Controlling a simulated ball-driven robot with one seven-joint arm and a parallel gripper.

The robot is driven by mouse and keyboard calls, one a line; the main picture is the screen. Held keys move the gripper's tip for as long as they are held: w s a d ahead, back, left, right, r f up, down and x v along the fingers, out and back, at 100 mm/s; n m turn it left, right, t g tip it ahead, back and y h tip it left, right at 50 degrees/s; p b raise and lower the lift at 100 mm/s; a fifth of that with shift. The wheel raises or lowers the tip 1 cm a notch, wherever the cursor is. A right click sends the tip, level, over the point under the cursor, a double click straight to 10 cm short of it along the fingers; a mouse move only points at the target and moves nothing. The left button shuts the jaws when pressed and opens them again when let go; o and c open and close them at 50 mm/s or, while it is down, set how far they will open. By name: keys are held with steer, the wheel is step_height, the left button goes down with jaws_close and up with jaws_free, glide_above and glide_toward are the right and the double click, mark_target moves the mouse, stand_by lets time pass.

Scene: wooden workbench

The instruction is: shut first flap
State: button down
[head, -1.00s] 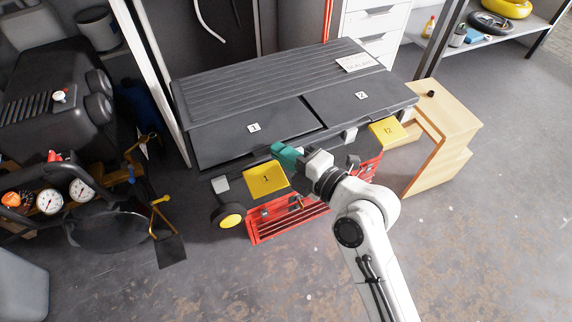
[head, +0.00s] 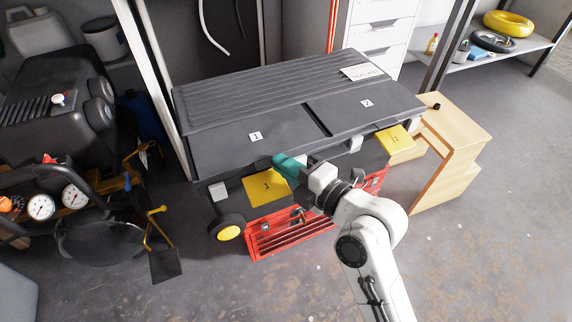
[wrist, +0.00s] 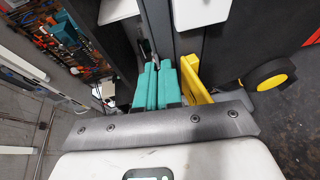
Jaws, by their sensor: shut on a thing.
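The first flap (head: 235,153) is a dark grey lid marked 1 on the left front of the grey workbench box. It lies flat or nearly flat; a dark gap shows under its front edge. My gripper (head: 284,163), with teal fingers, is at the right part of that front edge. In the wrist view the fingers (wrist: 157,86) are close together, against a dark edge; what lies between them is mostly hidden. A yellow plate marked 1 (head: 262,187) is beside the gripper, below the flap. It also shows right of the fingers in the wrist view (wrist: 193,78).
The second flap (head: 362,101), marked 2, lies flat at right, with another yellow plate (head: 396,138) below it. A red tool tray (head: 262,243) is under the box. A wooden cabinet (head: 455,130) stands at right. Black machinery (head: 55,85) is at left. The front floor is open.

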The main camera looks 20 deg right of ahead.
steer(key=c, duration=1.3)
jaws_free()
steer(key=shift+f, duration=0.4)
steer(key=shift+r, duration=0.1)
